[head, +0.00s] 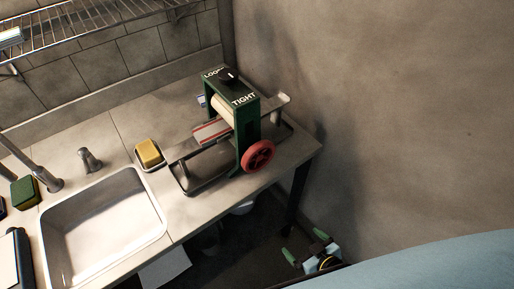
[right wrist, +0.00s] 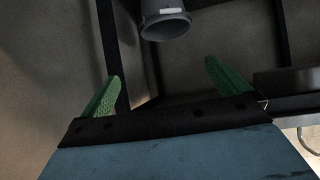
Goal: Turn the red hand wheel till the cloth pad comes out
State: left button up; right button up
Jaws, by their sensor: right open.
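The red hand wheel (head: 258,156) is on the front side of a green wringer (head: 246,122) near the counter's right end. The cloth pad (head: 211,131), grey with red and white stripes, lies flat at the left side of the pale roller (head: 223,109); whether part of it is between the rollers is hidden. My right gripper (head: 304,246) is below the counter, to the lower right of the wheel and apart from it. Its green fingers also show spread and empty in the right wrist view (right wrist: 166,86). My left gripper is not in view.
A black knob (head: 229,76) between words reading LOOSE and TIGHT tops the wringer. A metal tray (head: 185,181) sits under it. A yellow sponge (head: 148,152) and a sink (head: 100,225) are to the left. A wall (head: 400,120) stands right. A dark leg (head: 297,190) supports the counter.

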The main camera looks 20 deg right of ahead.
jog(key=w+a+r+t+y+p, duration=0.1)
jog(key=w+r+t, duration=0.15)
jog(key=r, duration=0.45)
jog(key=w+a+r+t+y+p, duration=0.1)
jog(key=w+a+r, duration=0.15)
jog(key=r, duration=0.45)
jog(key=t+y, duration=0.2)
jog(key=t, duration=0.1)
send_near(261, 160)
pick_arm(q)
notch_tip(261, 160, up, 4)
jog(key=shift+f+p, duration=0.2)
jog(key=shift+p, duration=0.2)
pick_arm(e)
jog(key=shift+n, duration=0.3)
jog(key=x, duration=1.1)
jog(key=shift+w+r, duration=0.1)
jog(key=c, duration=0.6)
